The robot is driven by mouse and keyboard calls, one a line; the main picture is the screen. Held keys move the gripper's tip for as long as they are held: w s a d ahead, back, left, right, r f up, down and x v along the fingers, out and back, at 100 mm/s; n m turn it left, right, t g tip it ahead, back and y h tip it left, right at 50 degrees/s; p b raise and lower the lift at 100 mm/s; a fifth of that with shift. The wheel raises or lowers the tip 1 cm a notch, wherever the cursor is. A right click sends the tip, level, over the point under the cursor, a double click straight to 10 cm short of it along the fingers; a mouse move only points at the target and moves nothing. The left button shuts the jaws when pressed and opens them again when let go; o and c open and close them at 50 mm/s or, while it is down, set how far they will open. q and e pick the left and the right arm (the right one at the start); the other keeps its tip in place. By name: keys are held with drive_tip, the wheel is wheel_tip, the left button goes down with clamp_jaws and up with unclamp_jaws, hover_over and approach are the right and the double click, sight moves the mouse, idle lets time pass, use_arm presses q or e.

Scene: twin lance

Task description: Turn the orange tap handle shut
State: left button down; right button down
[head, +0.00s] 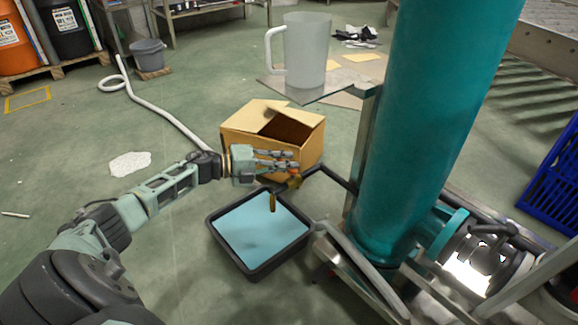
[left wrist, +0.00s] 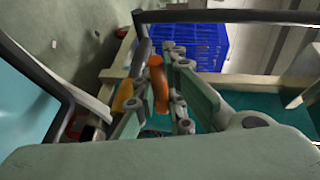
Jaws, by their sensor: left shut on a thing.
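The orange tap handle (left wrist: 157,84) is between the fingers of my left gripper (left wrist: 165,92) in the left wrist view. My left gripper (head: 294,161) is shut on it, coming from the left in the head view, where the fingers hide most of the handle. The brass tap body (head: 295,180) shows just below the fingertips, at the end of a dark pipe (head: 328,175). A short yellow-brown upright piece (head: 272,203) shows over the tray; I cannot tell if it is liquid or a spout. My right gripper is not in view.
A dark-rimmed tray (head: 238,264) with a light blue inside is below the tap. An open cardboard box (head: 245,128) stands behind the gripper. A big teal column (head: 430,110) stands to the right. A frosted jug (head: 307,50) stands on a raised plate (head: 328,92).

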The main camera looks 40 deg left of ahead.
use_arm(q)
drive_tip(key=shift+s+a+f, duration=0.1)
drive_tip(key=shift+f, duration=0.1)
drive_tip(key=c, duration=2.1)
unclamp_jaws()
drive_tip(key=shift+r, duration=0.1)
drive_tip(key=shift+s+a, duration=0.1)
drive_tip(key=v, duration=1.2)
